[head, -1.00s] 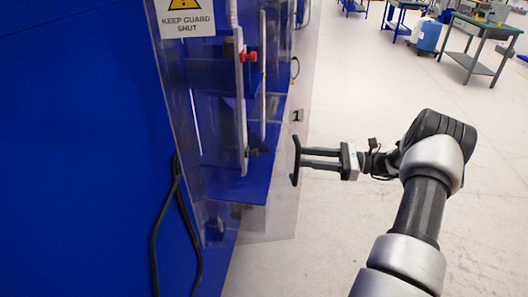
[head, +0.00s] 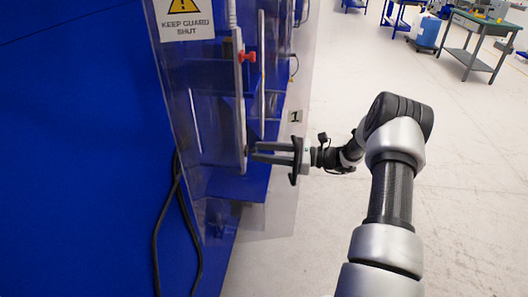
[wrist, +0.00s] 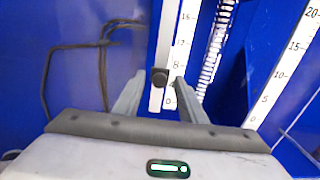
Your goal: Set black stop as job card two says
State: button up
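My gripper (wrist: 160,85) is open, one finger on each side of the knob; I see no contact. In the head view my gripper (head: 254,153) reaches in to the rail, and its fingertips hide most of the stop. No job card is legible in view.
A "KEEP GUARD SHUT" sign (head: 186,20) is at top left. Black cables (head: 157,225) hang on the blue cabinet.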

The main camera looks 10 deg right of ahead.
jog(key=shift+c, duration=0.5)
grip_shut()
notch_tip(320, 180, up, 6)
jog(key=p, duration=0.2)
jog(key=shift+o, duration=0.5)
grip_release()
jog(key=shift+d, duration=0.1)
jog(key=b+v, duration=0.1)
jog(key=v, duration=1.6)
jog(key=shift+d+b, duration=0.2)
jog(key=shift+b, duration=0.1)
